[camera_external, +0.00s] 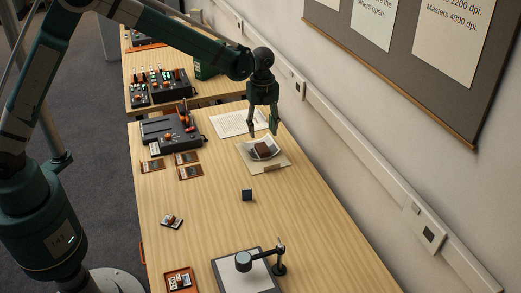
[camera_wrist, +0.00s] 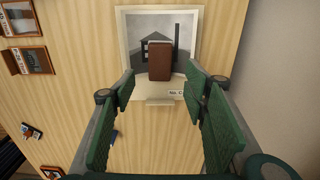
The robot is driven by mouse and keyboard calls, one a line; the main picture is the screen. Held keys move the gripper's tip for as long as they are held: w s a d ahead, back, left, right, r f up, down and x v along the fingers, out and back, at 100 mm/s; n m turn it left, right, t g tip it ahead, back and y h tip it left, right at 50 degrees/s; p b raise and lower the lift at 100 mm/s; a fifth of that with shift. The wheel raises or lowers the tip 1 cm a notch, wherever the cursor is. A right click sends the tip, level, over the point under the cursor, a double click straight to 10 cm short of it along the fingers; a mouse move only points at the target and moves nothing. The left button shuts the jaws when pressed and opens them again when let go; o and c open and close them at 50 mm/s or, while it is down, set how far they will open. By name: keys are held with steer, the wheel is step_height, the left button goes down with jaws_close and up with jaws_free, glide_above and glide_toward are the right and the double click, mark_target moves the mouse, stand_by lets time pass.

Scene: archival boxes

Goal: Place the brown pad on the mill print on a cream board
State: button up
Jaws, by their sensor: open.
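The brown pad (camera_wrist: 159,61) rests on the mill print (camera_wrist: 133,28), covering the middle of its picture. The print is a black-and-white photo of a building with a chimney on a cream board (camera_wrist: 178,90). In the external view the brown pad (camera_external: 263,149) lies on the print, whose pale board (camera_external: 281,161) sits towards the wall side of the table. My gripper (camera_external: 264,134) is open and above the pad, apart from it. In the wrist view the fingers of my gripper (camera_wrist: 164,90) are spread wide with nothing between them.
A sheet of text (camera_external: 232,123) lies behind the print. A dark scanner-like device (camera_external: 168,133) and several small framed slides (camera_external: 187,158) are to the left. A small dark block (camera_external: 247,195) stands nearer. A lamp stand (camera_external: 279,262) is at the front. The middle of the table is mostly clear.

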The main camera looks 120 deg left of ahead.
steer(key=shift+r, duration=1.35)
steer(key=w+d+r+n+t, duration=0.1)
steer(key=d+r, duration=0.6)
steer(key=d, duration=0.5)
steer(key=w+d+r+n+t+y, duration=0.15)
steer(key=d+r, duration=0.45)
steer(key=d, duration=0.6)
steer(key=d+r+n, duration=0.1)
steer(key=d+r, duration=0.6)
steer(key=d, duration=0.5)
steer(key=s+d+r+n+t, duration=0.15)
steer(key=s+d, duration=0.25)
steer(key=d, duration=0.5)
steer(key=s+d+r+n+t, duration=0.15)
steer(key=s+d, duration=0.25)
steer(key=d, duration=0.6)
steer(key=s+d+f+n+t+h, duration=0.1)
steer(key=s+d+f, duration=0.3)
steer(key=s+d, duration=0.9)
steer(key=shift+d+n+t, duration=0.35)
steer(key=shift+d+n, duration=0.3)
steer(key=shift+n, duration=0.1)
